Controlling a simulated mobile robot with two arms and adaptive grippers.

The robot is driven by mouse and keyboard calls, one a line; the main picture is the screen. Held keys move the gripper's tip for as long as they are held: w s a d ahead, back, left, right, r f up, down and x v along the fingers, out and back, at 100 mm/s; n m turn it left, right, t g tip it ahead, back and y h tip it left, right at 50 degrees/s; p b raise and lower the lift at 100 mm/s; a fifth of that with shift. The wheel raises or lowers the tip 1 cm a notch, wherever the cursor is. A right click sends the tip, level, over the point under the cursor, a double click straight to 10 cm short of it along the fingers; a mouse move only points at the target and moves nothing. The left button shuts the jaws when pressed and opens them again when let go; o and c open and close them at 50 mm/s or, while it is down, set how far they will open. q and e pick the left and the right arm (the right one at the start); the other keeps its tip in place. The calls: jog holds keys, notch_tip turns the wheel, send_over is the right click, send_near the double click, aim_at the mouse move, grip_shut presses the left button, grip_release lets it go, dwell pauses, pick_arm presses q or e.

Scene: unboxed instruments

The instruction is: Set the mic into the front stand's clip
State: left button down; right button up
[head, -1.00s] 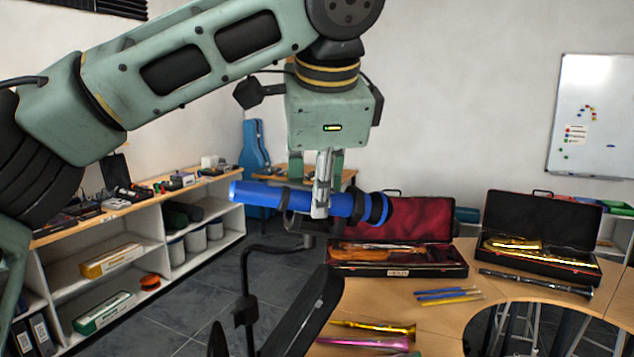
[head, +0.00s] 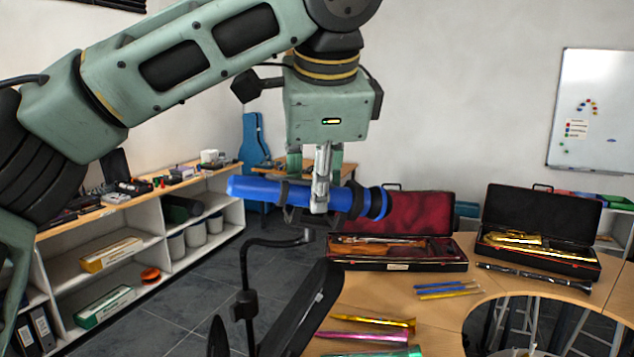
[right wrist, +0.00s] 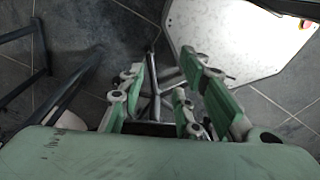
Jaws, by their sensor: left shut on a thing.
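The mic (head: 262,190) is a blue cylinder with dark bands near its right end, lying almost level in the head view. My left gripper (head: 320,196) points down and is shut on its middle. Below the mic is a black stand (head: 246,305) with a bent arm; the arm's tip (head: 306,236) lies just under the mic in the picture. Whether they touch or how far apart they are in depth I cannot tell, and no clip shows clearly. My right gripper (right wrist: 162,75) is in the right wrist view, fingers apart and empty, above the floor.
A dark music-stand-like panel (head: 308,312) stands close to the black stand. A curved wooden table (head: 380,292) holds open instrument cases and several coloured tubes. Shelves (head: 140,240) line the left. In the right wrist view, metal legs (right wrist: 153,60) and a pale panel (right wrist: 225,40) lie below.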

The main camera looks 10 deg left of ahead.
pick_arm(q)
jog(key=shift+r, duration=0.1)
jog(key=shift+s+f+b, duration=0.1)
jog(key=shift+f+b, duration=0.25)
jog(key=shift+f, duration=0.3)
dwell(0.3)
jog(key=c, duration=1.5)
grip_release()
jog(key=shift+s+d, duration=0.1)
jog(key=shift+o, duration=0.7)
jog(key=shift+w, duration=0.2)
jog(key=shift+f, duration=0.1)
jog(key=v, duration=1.2)
